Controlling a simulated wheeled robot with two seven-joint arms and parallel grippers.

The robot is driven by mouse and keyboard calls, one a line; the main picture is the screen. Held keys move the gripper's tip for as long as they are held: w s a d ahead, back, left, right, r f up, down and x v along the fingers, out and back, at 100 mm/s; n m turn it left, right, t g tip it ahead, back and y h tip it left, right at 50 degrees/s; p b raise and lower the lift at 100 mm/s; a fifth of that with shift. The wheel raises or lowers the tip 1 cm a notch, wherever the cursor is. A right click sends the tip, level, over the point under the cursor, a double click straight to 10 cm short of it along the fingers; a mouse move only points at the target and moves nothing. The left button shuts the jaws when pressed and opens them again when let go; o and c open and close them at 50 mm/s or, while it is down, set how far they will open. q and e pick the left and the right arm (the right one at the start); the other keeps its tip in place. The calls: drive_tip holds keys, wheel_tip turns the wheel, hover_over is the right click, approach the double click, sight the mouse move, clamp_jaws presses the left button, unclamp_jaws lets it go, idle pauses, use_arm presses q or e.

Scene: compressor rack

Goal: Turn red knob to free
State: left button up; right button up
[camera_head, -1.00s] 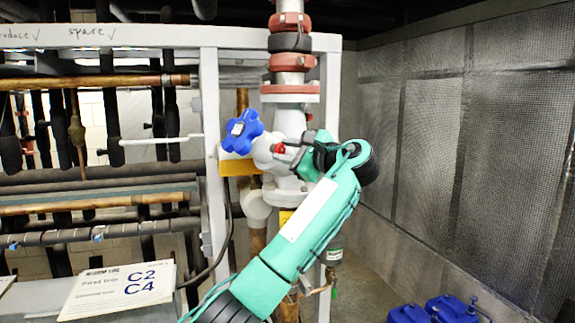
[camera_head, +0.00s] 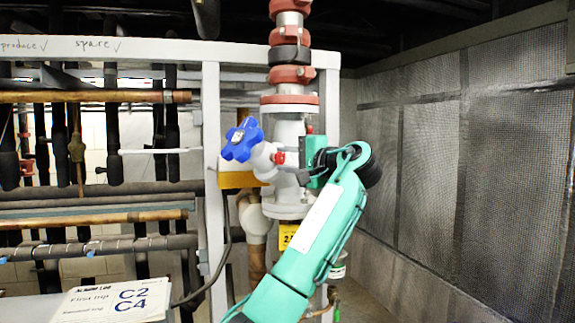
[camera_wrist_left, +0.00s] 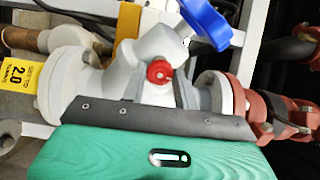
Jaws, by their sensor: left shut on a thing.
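The red knob (camera_head: 279,158) is a small round cap on the side of the white valve (camera_head: 264,160), just below and right of the blue handwheel (camera_head: 241,138). My left gripper (camera_head: 298,171) is at the knob's right, by the valve body, and is shut on the knob. The fingertips are hard to make out. In the left wrist view the red knob (camera_wrist_left: 158,72) shows centred just beyond the gripper's dark edge (camera_wrist_left: 158,116). The blue handwheel (camera_wrist_left: 206,22) is above it. My right gripper is not in view.
A white frame post (camera_head: 212,170) stands left of the valve. Red flanges (camera_head: 290,74) sit above it on the vertical pipe. A yellow tag (camera_head: 287,237) hangs below. A mesh wall (camera_head: 425,140) bounds the right side, with open room before it.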

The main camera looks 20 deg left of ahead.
use_arm(q)
drive_tip(key=shift+f+n, duration=0.1)
drive_tip(key=shift+n, duration=0.2)
idle(0.4)
drive_tip(key=o, duration=1)
drive_tip(key=shift+c, duration=0.2)
drive_tip(key=shift+d, duration=0.1)
drive_tip(key=shift+s+d+b, duration=0.15)
drive_tip(key=shift+d+b, duration=0.05)
drive_tip(key=shift+b, duration=0.1)
drive_tip(key=b+v, duration=0.4)
drive_tip(key=v, duration=0.9)
drive_tip(key=shift+b, duration=0.3)
drive_tip(key=shift+d, duration=0.1)
